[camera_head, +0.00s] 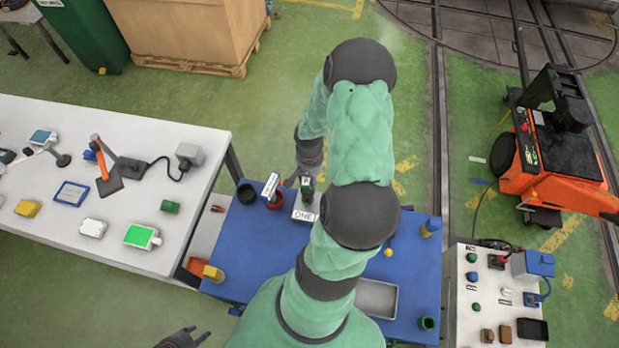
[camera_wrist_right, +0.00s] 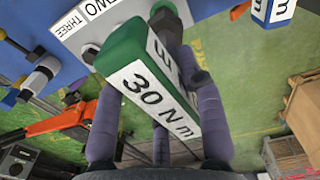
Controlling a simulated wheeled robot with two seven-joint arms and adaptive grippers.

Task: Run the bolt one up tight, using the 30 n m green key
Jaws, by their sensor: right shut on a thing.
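The green key (camera_wrist_right: 150,80), labelled 30 N m, is between the fingers of my right gripper (camera_wrist_right: 160,120), which is shut on it. In the head view, my right gripper (camera_head: 308,178) is over the blue table with the green key (camera_head: 307,188) above the white plate (camera_head: 303,215) marked ONE. My left gripper (camera_head: 190,338) is at the bottom left edge, empty, fingers apart.
Another key (camera_head: 270,186) stands in a red holder (camera_head: 275,202), beside a black cup (camera_head: 246,193). The blue table (camera_head: 240,250) also carries a grey tray (camera_head: 377,298) and a green cup (camera_head: 427,323). A white bench (camera_head: 60,120) with devices stands left; a small white table (camera_head: 460,325) stands right.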

